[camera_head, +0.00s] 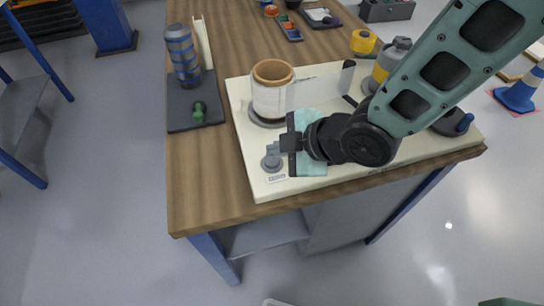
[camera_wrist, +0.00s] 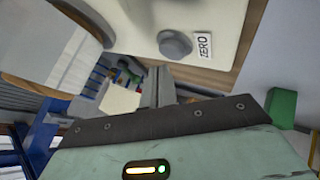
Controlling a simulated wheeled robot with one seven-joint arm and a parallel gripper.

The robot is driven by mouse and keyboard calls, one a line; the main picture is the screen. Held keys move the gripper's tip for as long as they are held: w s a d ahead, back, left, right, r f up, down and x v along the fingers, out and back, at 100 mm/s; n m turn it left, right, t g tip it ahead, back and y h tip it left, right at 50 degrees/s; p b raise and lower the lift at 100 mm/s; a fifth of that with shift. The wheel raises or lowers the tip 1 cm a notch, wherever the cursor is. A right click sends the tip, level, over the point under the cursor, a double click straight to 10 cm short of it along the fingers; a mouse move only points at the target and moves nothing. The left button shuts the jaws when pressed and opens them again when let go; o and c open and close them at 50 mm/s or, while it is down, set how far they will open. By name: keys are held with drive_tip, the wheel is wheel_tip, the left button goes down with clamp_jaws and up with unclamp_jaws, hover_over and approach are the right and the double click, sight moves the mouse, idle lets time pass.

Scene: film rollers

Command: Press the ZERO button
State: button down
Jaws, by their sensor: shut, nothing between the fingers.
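The ZERO button (camera_head: 270,164) is a round grey knob on the cream panel's (camera_head: 262,190) near left corner, next to a white ZERO label (camera_head: 277,178). The button (camera_wrist: 174,43) and label (camera_wrist: 204,45) also show near the top of the wrist view. My gripper (camera_head: 273,150) is shut and empty, its fingers beside the button on the far side in the head view. In the wrist view the grey fingertips (camera_wrist: 158,72) show below the button, with a small visible gap. Whether they touch the button cannot be told from the head view.
A white roller with brown ends (camera_head: 270,92) stands on the panel behind my gripper. A yellow-grey roller (camera_head: 390,62) stands farther right. A blue-striped cylinder (camera_head: 182,55) and green knob (camera_head: 198,112) sit on a dark mat (camera_head: 180,118) at left. The table's front strip is clear.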

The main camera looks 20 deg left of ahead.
sight(277, 162)
drive_tip(key=shift+r+p, duration=1.75)
drive_tip(key=shift+r, duration=0.75)
drive_tip(key=s+d+r+m+h, duration=0.1)
drive_tip(key=d+r+m+h, duration=0.25)
drive_tip(key=d, duration=0.25)
drive_tip(key=s+d+r+m+h, duration=0.1)
drive_tip(key=d+r+m+h, duration=0.1)
drive_tip(key=d+m, duration=0.4)
drive_tip(key=s+d+r+m+g+h, duration=0.2)
drive_tip(key=s+d+r+m, duration=0.2)
drive_tip(key=s+d, duration=0.5)
drive_tip(key=shift+d+m+g+h, duration=0.3)
drive_tip(key=shift+d+m+h, duration=0.05)
drive_tip(key=shift+d+m, duration=0.9)
